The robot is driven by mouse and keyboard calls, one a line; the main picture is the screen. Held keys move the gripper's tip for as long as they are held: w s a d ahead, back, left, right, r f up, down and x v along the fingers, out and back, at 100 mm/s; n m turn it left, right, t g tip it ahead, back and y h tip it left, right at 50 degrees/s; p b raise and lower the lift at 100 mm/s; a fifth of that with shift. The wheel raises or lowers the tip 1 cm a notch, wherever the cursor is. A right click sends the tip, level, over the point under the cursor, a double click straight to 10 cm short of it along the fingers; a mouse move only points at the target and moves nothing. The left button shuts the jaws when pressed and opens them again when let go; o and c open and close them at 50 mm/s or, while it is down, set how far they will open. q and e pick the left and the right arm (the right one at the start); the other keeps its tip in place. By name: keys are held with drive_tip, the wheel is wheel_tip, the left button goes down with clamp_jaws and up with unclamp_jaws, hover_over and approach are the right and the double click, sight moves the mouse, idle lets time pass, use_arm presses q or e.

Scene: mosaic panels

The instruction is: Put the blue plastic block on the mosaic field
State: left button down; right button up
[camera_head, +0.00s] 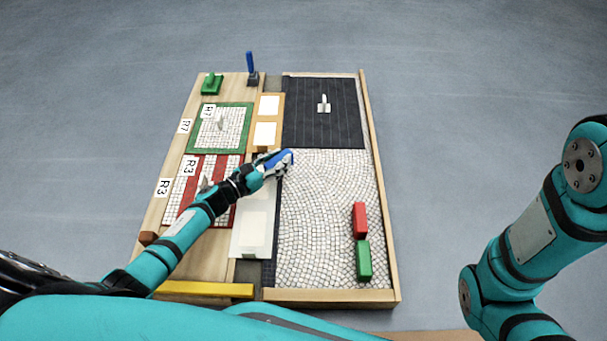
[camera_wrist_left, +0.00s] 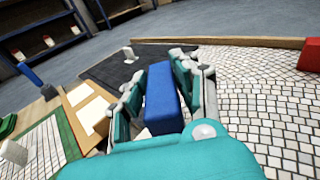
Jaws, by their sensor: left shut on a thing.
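The blue plastic block (camera_head: 277,158) is held in my left gripper (camera_head: 272,165), above the left edge of the mosaic field near its upper corner. In the left wrist view the blue block (camera_wrist_left: 163,98) stands between the fingers of the left gripper (camera_wrist_left: 160,92), which are shut on it. The mosaic field (camera_head: 322,215) is a pale cobbled area inside a wooden frame. It also shows in the left wrist view (camera_wrist_left: 265,110). Whether the block touches the surface cannot be told. My right gripper is not in view; only my right arm shows at the right.
A red block (camera_head: 360,220) and a green block (camera_head: 364,261) lie at the field's right side. A dark panel (camera_head: 322,125) with a small white piece adjoins the field's far end. Panels R7 (camera_head: 219,128) and R3 (camera_head: 180,190) lie to the left. The field's middle is clear.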

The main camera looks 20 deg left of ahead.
use_arm(q)
drive_tip(key=d, duration=0.4)
drive_tip(key=d+b, duration=0.1)
drive_tip(key=shift+d+f, duration=0.35)
drive_tip(key=shift+d, duration=0.05)
drive_tip(key=f+b, duration=0.1)
drive_tip(key=d+f+b, duration=0.1)
drive_tip(key=f+b, duration=0.1)
drive_tip(key=shift+f+b, duration=0.4)
drive_tip(key=shift+b, duration=0.05)
drive_tip(key=shift+r, duration=0.15)
drive_tip(key=c, duration=1)
unclamp_jaws()
